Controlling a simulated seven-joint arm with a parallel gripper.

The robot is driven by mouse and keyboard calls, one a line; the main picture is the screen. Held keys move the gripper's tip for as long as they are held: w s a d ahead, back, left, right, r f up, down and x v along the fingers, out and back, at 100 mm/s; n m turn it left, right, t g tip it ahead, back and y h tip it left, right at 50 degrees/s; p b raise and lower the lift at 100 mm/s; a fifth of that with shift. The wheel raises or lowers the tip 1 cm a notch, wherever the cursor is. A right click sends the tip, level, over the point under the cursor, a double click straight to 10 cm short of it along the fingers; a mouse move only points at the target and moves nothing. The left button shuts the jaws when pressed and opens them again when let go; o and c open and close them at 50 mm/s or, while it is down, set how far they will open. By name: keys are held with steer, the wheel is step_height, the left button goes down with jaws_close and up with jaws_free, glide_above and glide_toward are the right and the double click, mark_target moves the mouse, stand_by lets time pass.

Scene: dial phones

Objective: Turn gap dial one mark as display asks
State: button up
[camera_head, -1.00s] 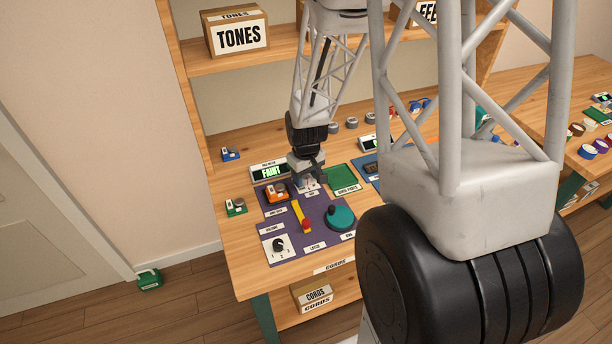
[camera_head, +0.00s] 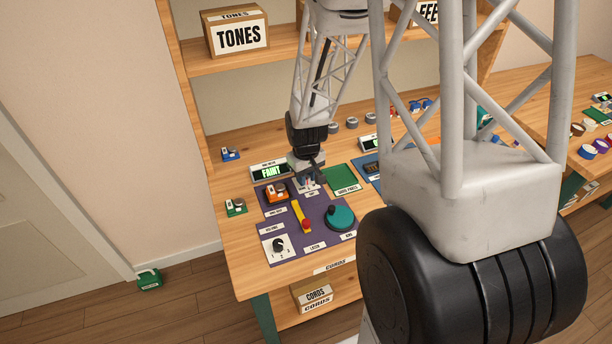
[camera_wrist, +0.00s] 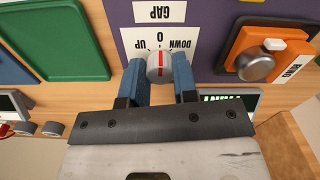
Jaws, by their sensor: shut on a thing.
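The gap dial (camera_wrist: 159,66) is a round grey knob with a red line. It sits on a white plate marked UP, 0 and DOWN, with a GAP label (camera_wrist: 159,12), all upside down in the wrist view. The red line points at the 0. My gripper (camera_wrist: 158,76) has its blue fingers on both sides of the knob, shut on it. In the head view my gripper (camera_head: 309,182) is over the back of the purple panel (camera_head: 276,213) and mostly hides the dial. The display (camera_head: 270,171) behind the panel reads FAINT in green.
An orange ring unit (camera_head: 275,193) stands just left of my gripper in the head view. A green tray (camera_head: 342,177) is close on the right.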

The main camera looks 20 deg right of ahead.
steer(key=m, duration=0.4)
steer(key=shift+m, duration=2.2)
steer(key=o, duration=0.9)
steer(key=shift+o, duration=0.2)
steer(key=shift+r, duration=0.2)
steer(key=shift+r, duration=3.75)
